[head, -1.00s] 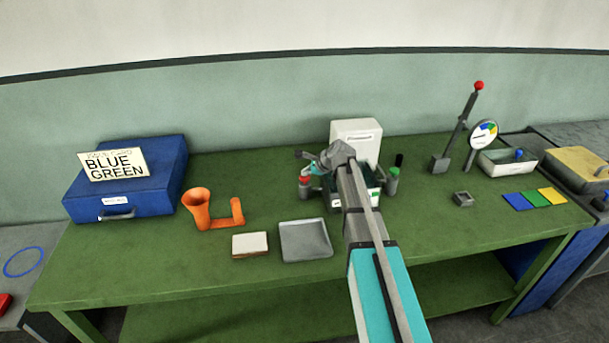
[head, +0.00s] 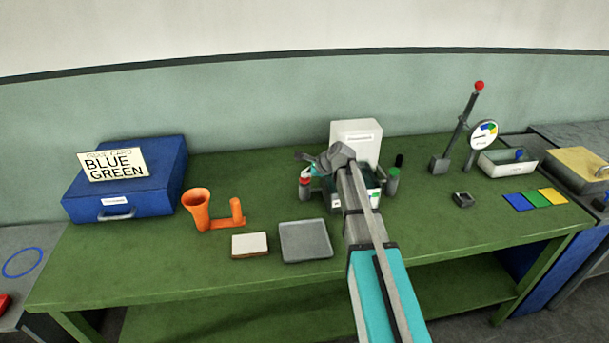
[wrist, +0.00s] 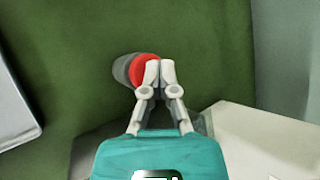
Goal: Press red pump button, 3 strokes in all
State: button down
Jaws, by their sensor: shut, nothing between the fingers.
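The red pump button (head: 304,181) tops a small grey post at the left of the white machine on the green bench. In the wrist view the red button (wrist: 143,72) shows as a red disc, partly covered by my gripper (wrist: 159,64). My gripper's fingers are shut with nothing between them. The fingertips overlap the button's right side in that view; whether they touch it I cannot tell. In the head view my arm hides much of the machine's front.
A green-topped post (head: 393,174) stands right of the white machine (head: 357,139). A grey tray (head: 306,241), a white block (head: 250,244) and an orange funnel piece (head: 197,208) lie to the left. A red-knobbed lever (head: 462,125) and a dial (head: 483,135) stand right.

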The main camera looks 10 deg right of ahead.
jog(key=shift+r+p, duration=0.85)
notch_tip(320, 180, up, 6)
jog(key=p, duration=0.6)
dwell(0.9)
jog(key=s+f+n+g+h, duration=0.2)
jog(key=s+n, duration=0.7)
jog(key=s, duration=0.7)
jog(key=s+d+f+n+g+h, duration=0.1)
jog(key=s+f+n+g+h, duration=0.2)
jog(key=s+n, duration=0.6)
jog(key=shift+s+d+f+n+g+h, duration=0.15)
jog(key=shift+s+f+n+g+h, duration=0.4)
jog(key=shift+s, duration=2.85)
jog(key=shift+r+m+g, duration=0.2)
jog(key=shift+m+g, duration=0.05)
jog(key=shift+g, duration=0.1)
